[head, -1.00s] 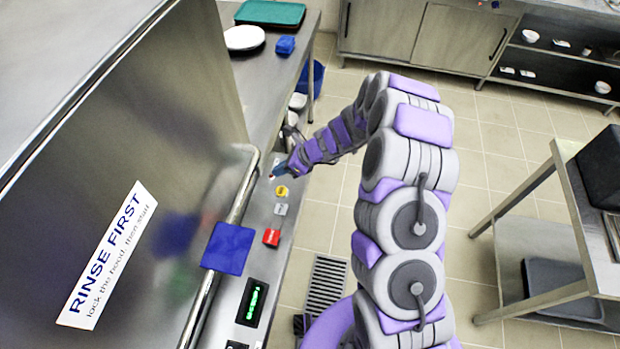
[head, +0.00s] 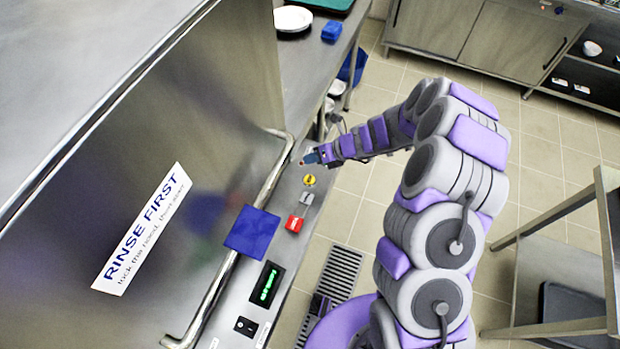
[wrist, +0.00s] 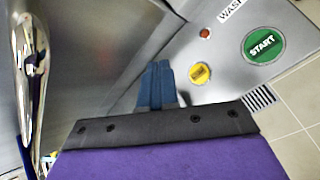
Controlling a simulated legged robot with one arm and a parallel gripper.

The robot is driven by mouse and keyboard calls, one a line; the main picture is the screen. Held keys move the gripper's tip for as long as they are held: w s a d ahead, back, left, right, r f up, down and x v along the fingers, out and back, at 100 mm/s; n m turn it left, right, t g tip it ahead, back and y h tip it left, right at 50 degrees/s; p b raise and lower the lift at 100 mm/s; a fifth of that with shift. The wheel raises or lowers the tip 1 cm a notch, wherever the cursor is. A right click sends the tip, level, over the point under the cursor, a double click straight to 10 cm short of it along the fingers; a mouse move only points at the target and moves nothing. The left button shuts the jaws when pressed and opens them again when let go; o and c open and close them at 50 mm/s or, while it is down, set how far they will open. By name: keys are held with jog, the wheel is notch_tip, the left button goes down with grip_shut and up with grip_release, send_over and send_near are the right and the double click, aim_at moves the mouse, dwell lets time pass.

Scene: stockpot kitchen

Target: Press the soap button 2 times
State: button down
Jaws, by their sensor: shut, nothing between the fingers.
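On the steel control strip, the head view shows a round yellow button (head: 309,180), a grey button (head: 306,198) and a red button (head: 294,225). Their lettering is too small to read, so I cannot tell which is soap. My gripper (head: 310,157) is just beyond the yellow button, above the strip. In the wrist view, my blue gripper fingers (wrist: 155,68) are shut together and empty. The yellow button (wrist: 200,75) is to their right, apart from them.
A steel hood (head: 150,140) with a long bar handle (head: 205,300) borders the strip on the left. A blue square plate (head: 251,231), a green display (head: 266,284) and a black switch (head: 245,325) are nearer. A red light (wrist: 204,33) shows by the WASH label.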

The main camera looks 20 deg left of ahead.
jog(key=b, duration=0.6)
send_over(312, 179)
notch_tip(312, 179, down, 6)
jog(key=shift+f, duration=0.1)
jog(key=shift+f+b, duration=0.5)
jog(key=shift+f, duration=0.7)
jog(key=shift+f, duration=0.1)
dwell(0.7)
jog(key=shift+f, duration=0.25)
jog(key=shift+d+f, duration=0.1)
jog(key=shift+f, duration=0.4)
dwell(0.6)
jog(key=shift+r, duration=0.1)
jog(key=shift+r+p, duration=0.85)
jog(key=shift+p, duration=0.1)
notch_tip(312, 179, up, 5)
jog(key=p, duration=0.4)
